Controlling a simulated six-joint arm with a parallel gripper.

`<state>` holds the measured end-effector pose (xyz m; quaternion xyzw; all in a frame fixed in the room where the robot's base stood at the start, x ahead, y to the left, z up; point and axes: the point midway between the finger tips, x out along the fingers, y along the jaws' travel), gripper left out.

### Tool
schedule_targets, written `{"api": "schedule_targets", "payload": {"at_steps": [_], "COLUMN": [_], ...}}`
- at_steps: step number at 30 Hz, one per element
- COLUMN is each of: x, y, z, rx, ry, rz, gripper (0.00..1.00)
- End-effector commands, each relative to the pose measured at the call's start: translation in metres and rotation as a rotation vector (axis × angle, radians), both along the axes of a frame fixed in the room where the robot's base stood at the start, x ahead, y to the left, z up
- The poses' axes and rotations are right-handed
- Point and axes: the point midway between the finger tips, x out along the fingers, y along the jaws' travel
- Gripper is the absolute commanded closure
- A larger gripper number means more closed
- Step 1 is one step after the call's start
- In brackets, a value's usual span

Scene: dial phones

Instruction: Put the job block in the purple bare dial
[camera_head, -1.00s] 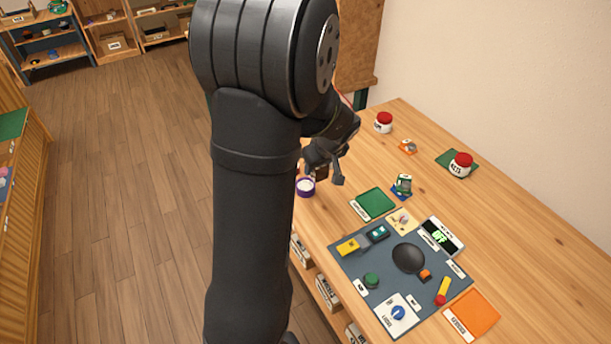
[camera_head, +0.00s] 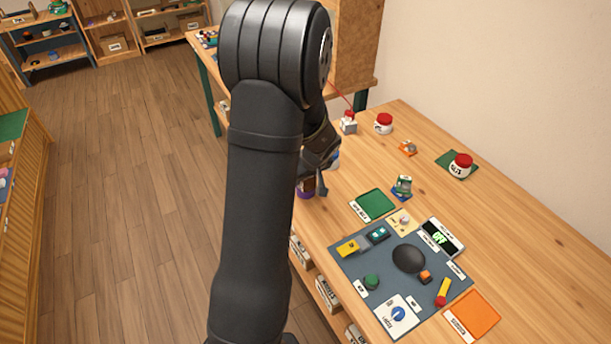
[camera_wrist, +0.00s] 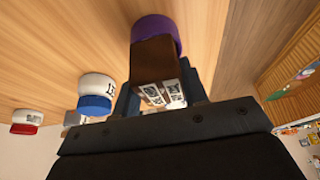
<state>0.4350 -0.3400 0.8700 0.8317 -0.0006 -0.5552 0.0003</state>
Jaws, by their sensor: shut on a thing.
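My gripper (camera_wrist: 160,88) is shut on a brown block (camera_wrist: 153,60), which I take for the job block; two printed pale labels show on its near end. In the wrist view the purple dial (camera_wrist: 157,27) lies right beyond the block's far end and is partly covered by it. In the head view my gripper (camera_head: 318,178) is at the table's left edge, with the block over the purple dial (camera_head: 305,194), mostly hidden behind my arm. I cannot tell whether the block is inside the dial or just above it.
A white jar with a blue lid (camera_wrist: 96,94) stands close beside my gripper. A red-lidded jar (camera_head: 384,123) and a small red-topped item (camera_head: 349,122) stand farther back. A grey mat (camera_head: 375,262) with several devices lies nearer. The floor is left of the table edge.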

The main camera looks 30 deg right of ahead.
Motion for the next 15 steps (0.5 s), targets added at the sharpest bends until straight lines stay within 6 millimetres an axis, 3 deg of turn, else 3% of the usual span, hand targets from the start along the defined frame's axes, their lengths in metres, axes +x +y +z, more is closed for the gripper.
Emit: {"api": "schedule_targets", "payload": {"at_steps": [1, 2, 5, 15], "x": [-0.0002, -0.0001, -0.0001, 0.0001], "y": [0.0001, 0.0001, 0.0001, 0.0000], "z": [-0.0021, -0.0021, -0.0018, 0.0014], "rx": [0.001, 0.001, 0.001, 0.000], "ry": [0.001, 0.001, 0.000, 0.000], "rz": [-0.001, 0.000, 0.000, 0.000], "gripper": [0.84, 0.56, 0.39, 0.39]}}
